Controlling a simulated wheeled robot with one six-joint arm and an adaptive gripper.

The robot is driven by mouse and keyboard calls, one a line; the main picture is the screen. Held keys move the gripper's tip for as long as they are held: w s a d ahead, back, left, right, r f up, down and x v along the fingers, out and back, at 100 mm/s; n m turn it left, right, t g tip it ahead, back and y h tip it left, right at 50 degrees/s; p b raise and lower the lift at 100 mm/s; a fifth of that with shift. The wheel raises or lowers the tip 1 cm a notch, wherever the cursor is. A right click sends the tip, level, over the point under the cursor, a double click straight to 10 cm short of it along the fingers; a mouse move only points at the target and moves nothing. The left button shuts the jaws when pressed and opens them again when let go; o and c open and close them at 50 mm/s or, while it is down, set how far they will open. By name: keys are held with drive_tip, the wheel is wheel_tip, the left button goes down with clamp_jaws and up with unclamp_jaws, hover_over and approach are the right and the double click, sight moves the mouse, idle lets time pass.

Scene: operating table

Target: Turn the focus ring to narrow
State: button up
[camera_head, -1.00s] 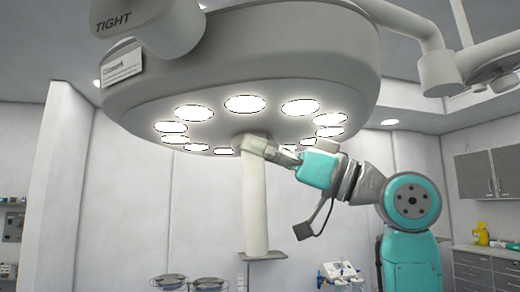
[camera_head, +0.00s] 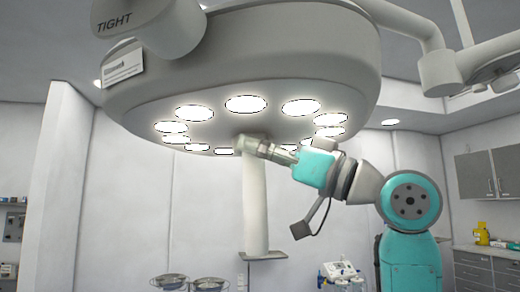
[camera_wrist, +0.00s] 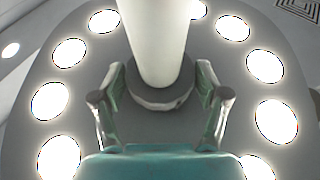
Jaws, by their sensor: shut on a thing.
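The surgical lamp head (camera_head: 200,95) is a large grey dome with lit round lamps on its underside. A pale handle post (camera_head: 256,205) hangs from its centre; it also shows in the wrist view (camera_wrist: 157,40). The focus ring (camera_wrist: 160,98) is the grey collar around the post's base in the wrist view. My gripper (camera_head: 262,147) comes in from the right under the lamp. In the wrist view my gripper (camera_wrist: 160,80) has one finger on each side and is shut on the ring. The exact contact is partly hidden.
A grey part marked TIGHT (camera_head: 125,25) is on the lamp's upper left. Lamp support arms (camera_head: 400,20) run at the upper right. Trays (camera_head: 187,281) and a small device (camera_head: 340,272) stand low behind. The space under the lamp's left side is free.

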drive_tip(key=m+t+h, duration=0.1)
drive_tip(key=t+h, duration=0.1)
drive_tip(key=m+t+h, duration=0.1)
drive_tip(key=m+t, duration=0.1)
drive_tip(key=t, duration=0.1)
drive_tip(key=m+t+h, duration=0.1)
drive_tip(key=t+h, duration=0.1)
drive_tip(key=shift+s+a+m+h, duration=0.25)
drive_tip(key=shift+s+m+h, duration=0.05)
drive_tip(key=shift+s, duration=0.05)
drive_tip(key=m+t+h, duration=0.2)
drive_tip(key=h, duration=0.1)
drive_tip(key=m+t+h, duration=0.1)
drive_tip(key=t+h, duration=0.1)
drive_tip(key=h, duration=0.1)
drive_tip(key=shift+a+m+h, duration=0.2)
drive_tip(key=shift+m+h, duration=0.2)
drive_tip(key=shift+m+t+h, duration=0.9)
drive_tip(key=shift+m+h, duration=0.2)
drive_tip(key=shift+h, duration=1.3)
drive_tip(key=o, duration=1.2)
drive_tip(key=shift+c, duration=0.2)
drive_tip(key=v, duration=1.2)
drive_tip(key=shift+f, duration=0.15)
